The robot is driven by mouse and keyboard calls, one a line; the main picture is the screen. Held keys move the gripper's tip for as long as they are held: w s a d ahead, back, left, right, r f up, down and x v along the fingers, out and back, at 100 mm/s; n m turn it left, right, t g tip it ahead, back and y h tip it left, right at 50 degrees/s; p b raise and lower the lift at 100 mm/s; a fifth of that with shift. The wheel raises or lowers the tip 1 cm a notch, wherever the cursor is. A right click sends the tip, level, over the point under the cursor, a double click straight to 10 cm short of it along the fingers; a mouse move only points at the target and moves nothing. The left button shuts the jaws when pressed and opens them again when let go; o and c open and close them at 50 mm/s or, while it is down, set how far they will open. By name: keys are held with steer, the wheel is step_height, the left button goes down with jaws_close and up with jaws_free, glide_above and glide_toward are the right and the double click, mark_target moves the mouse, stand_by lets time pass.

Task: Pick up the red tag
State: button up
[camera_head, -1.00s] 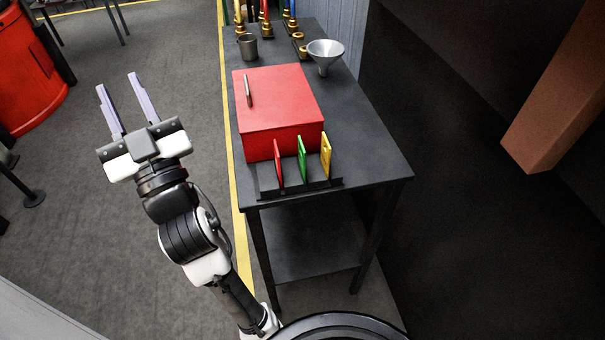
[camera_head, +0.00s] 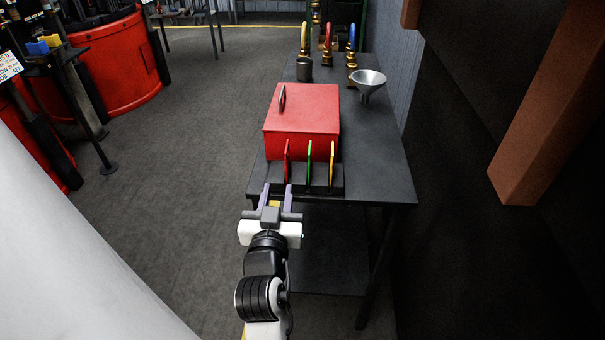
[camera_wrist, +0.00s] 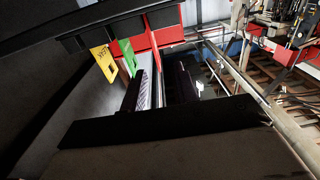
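The red tag (camera_head: 287,162) stands upright at the left end of a dark holder (camera_head: 322,186) on the table, in front of the red box (camera_head: 301,108). A green tag (camera_head: 309,163) and a yellow tag (camera_head: 331,168) stand to its right in the same holder. My gripper (camera_head: 278,189) is at the table's near edge, just in front of the holder's left end. Its two fingers are apart with nothing seen between them. The wrist view shows the yellow tag (camera_wrist: 103,62) and green tag (camera_wrist: 127,56) beside the fingers; red there cannot be clearly told as tag or box.
The dark table (camera_head: 382,170) is clear on its right side. A wall is close on the right. Open floor (camera_head: 190,150) lies to the left.

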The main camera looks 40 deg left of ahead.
mark_target(287, 173)
steer(key=shift+h, duration=0.4)
steer(key=x, duration=0.2)
steer(key=p+x, duration=0.1)
steer(key=x, duration=0.2)
steer(key=f+p+x, duration=0.1)
steer(key=x, duration=0.2)
steer(key=shift+w+d, duration=0.25)
steer(key=shift+d, duration=0.1)
steer(key=w+a+p, duration=0.1)
steer(key=w+a+r+p, duration=0.1)
steer(key=w, duration=0.1)
steer(key=shift+w+a, duration=0.2)
steer(key=shift+w+a+f+p, duration=0.1)
steer(key=shift+w+a+p, duration=0.2)
steer(key=shift+w, duration=0.1)
jaws_close()
